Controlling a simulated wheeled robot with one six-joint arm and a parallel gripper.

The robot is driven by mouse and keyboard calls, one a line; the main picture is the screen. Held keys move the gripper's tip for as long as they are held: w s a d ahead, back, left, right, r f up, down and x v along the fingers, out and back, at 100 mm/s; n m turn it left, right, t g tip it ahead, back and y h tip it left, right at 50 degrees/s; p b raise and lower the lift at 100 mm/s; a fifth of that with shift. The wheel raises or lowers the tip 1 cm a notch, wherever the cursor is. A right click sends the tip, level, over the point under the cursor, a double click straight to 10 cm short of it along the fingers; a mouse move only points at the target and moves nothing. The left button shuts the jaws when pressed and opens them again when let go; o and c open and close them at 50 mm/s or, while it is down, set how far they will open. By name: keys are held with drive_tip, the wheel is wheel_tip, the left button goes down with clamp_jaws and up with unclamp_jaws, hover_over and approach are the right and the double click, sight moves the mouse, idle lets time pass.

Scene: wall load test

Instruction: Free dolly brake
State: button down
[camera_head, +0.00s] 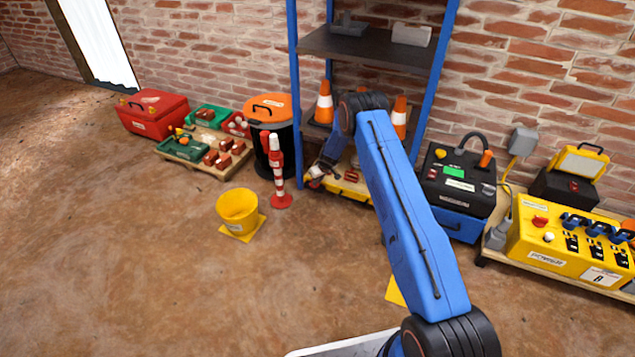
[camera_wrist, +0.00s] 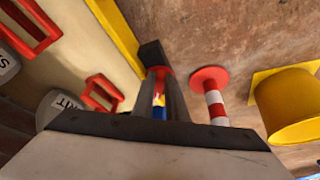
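My gripper (camera_head: 322,172) is low at the foot of the blue rack in the head view, beside a pale board with yellow edging (camera_head: 345,188). In the wrist view my gripper (camera_wrist: 160,78) has two dark fingers pointing at a black block (camera_wrist: 152,54) at the board's yellow edge (camera_wrist: 118,38). A small red piece (camera_wrist: 159,70) shows at the fingertips, with yellow and blue below it between the fingers. I cannot tell whether the fingers grip it. No part is clearly recognisable as the brake. The board in the wrist view (camera_wrist: 88,55) carries grey weights with red handles (camera_wrist: 103,92).
A yellow bucket (camera_head: 238,208) stands further left. A yellow power box (camera_head: 565,240) sits on a low platform at right. Floor in front is mostly clear.

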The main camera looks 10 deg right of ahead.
drive_tip(key=shift+a+m, duration=0.1)
drive_tip(key=shift+m, duration=0.3)
drive_tip(key=shift+a+m+h, duration=0.2)
drive_tip(key=shift+m+h, duration=0.2)
drive_tip(key=shift+m, duration=0.55)
drive_tip(key=shift+a+m+h, duration=0.25)
drive_tip(key=shift+m+h, duration=0.15)
drive_tip(key=shift+m, duration=0.6)
drive_tip(key=shift+a+m+h, duration=0.2)
drive_tip(key=shift+m+h, duration=0.2)
drive_tip(key=shift+m, duration=0.55)
drive_tip(key=shift+w+a+m+h, duration=0.15)
drive_tip(key=shift+m+h, duration=0.2)
drive_tip(key=shift+m, duration=0.55)
drive_tip(key=shift+s+a+m+h, duration=0.15)
drive_tip(key=shift+m+h, duration=0.25)
drive_tip(key=shift+m, duration=0.5)
drive_tip(key=shift+w+a+m+h, duration=0.2)
drive_tip(key=shift+m+h, duration=0.15)
drive_tip(key=shift+m, duration=0.55)
drive_tip(key=c, duration=2)
unclamp_jaws()
drive_tip(key=shift+c, duration=0.2)
drive_tip(key=v, duration=1.7)
drive_tip(key=shift+w+r, duration=0.2)
drive_tip(key=shift+r, duration=0.05)
